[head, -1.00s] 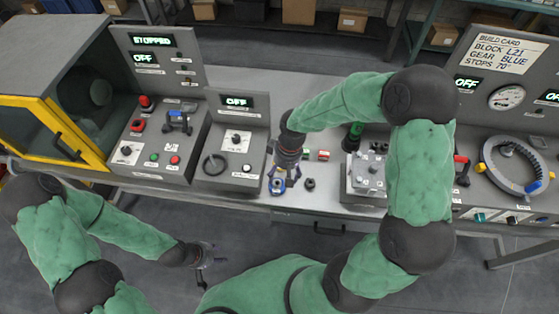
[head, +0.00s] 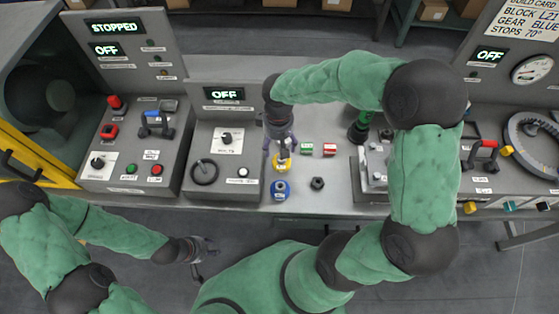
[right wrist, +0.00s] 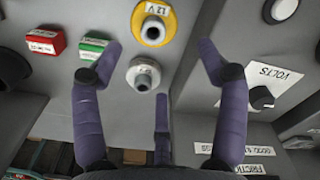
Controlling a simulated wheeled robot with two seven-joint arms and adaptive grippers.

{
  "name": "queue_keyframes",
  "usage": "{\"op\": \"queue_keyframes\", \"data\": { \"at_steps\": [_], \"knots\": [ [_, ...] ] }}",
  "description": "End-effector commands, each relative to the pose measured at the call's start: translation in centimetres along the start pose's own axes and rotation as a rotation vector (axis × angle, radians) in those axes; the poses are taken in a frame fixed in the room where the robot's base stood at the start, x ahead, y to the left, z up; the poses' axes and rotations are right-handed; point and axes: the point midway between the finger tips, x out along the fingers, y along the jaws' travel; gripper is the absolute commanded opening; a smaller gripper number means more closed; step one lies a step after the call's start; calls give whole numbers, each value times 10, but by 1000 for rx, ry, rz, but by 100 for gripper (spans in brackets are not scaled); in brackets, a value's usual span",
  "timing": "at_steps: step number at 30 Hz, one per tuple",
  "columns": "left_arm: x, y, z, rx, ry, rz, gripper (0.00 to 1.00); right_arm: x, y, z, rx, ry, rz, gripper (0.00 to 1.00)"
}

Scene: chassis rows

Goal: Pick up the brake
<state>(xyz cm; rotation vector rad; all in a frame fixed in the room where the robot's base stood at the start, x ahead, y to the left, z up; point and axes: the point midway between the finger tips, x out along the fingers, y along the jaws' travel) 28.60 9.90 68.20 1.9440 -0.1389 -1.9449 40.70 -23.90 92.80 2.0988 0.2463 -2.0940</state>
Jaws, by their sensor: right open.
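I cannot tell by a label which part is the brake. My right gripper (head: 280,150) is open and points down over the bench. Its purple fingers (right wrist: 160,95) stand apart around a grey round part with a silver top (right wrist: 143,75), apparently not touching it. A yellow-collared part marked 12 V (right wrist: 153,24) is just in front of it and also shows in the head view (head: 281,164). A blue-collared part (head: 281,191) lies nearer me. A green block (head: 306,148) and a red block (head: 329,150) lie to the right. My left gripper (head: 203,258) looks open and empty, off the bench.
A black nut-like part (head: 317,183) lies near the bench's front edge. A grey panel with a knob and OFF display (head: 225,140) stands close on the left. A grey fixture (head: 374,170) and a green-topped black part (head: 359,128) are on the right.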

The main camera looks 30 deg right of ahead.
Motion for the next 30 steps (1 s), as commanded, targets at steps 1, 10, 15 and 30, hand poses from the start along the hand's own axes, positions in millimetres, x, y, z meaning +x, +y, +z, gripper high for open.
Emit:
{"op": "queue_keyframes", "data": {
  "at_steps": [1,10,15,30],
  "knots": [
    [3,-1,0,0,0,0,40,9,0,1,0,-4,-1,74],
    [14,-5,-1,0,0,0,40,46,0,2,0,-3,-1,74],
    [18,-7,-1,0,0,0,40,56,1,4,1,-2,-1,74],
    [34,-12,-2,0,0,0,40,97,3,10,0,-1,-1,74]
  ]
}}
